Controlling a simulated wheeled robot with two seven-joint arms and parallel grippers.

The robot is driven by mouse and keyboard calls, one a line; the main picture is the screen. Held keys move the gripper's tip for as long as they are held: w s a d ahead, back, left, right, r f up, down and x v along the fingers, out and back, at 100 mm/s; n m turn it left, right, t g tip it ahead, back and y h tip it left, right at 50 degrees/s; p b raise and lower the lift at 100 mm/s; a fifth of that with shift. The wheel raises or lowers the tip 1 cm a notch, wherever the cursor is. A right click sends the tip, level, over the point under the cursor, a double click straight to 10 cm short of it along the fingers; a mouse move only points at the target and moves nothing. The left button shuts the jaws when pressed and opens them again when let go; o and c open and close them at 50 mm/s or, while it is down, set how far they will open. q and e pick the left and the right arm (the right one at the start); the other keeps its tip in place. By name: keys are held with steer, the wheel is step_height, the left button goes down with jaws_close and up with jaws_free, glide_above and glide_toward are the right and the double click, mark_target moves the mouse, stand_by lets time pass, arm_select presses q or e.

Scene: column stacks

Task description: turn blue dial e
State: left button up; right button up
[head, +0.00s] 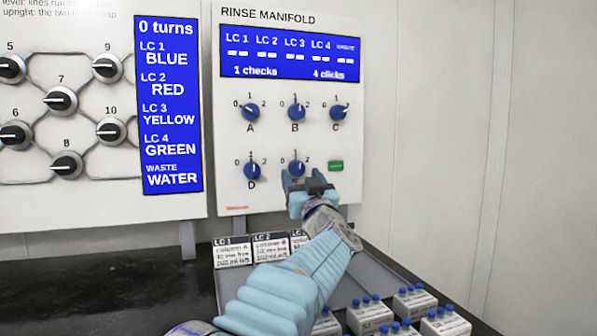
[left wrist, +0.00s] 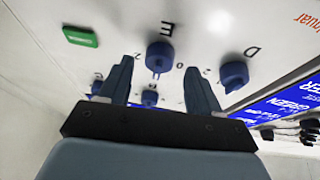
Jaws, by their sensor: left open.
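Blue dial E (head: 296,168) is on the lower row of the white rinse manifold panel, partly hidden behind my left gripper (head: 303,182). In the left wrist view, dial E (left wrist: 160,57) shows below its letter E, between the tips of my left gripper (left wrist: 160,66). The fingers are open, one on each side of the dial in that picture, with a gap visible on both sides. I cannot tell how far the tips are from the panel. My right gripper is in neither view.
Blue dial D (head: 252,170) is left of E, and dials A (head: 250,113), B (head: 296,111) and C (head: 339,112) are above. A green button (head: 336,166) is close on the right. Below are a grey tray (head: 370,276) and several small blue-capped boxes (head: 369,315).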

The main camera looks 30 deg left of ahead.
mark_target(298, 169)
arm_select(q)
steer(key=shift+x, duration=1.05)
steer(key=c, duration=1)
steer(key=shift+c, duration=0.2)
steer(key=shift+m, duration=0.4)
steer(key=m+t+h, duration=0.1)
steer(key=m+h, duration=0.1)
steer(key=m, duration=0.2)
steer(key=m+t+h, duration=0.1)
steer(key=m, duration=0.2)
steer(key=shift+s+r+m+h, duration=0.15)
steer(key=shift+m+h, duration=0.25)
steer(key=m+h, duration=0.1)
steer(key=m, duration=0.2)
steer(key=m+h, duration=0.2)
steer(key=m, duration=0.2)
steer(key=shift+a+r, duration=0.1)
steer(key=shift+a, duration=0.05)
steer(key=shift+s, duration=0.1)
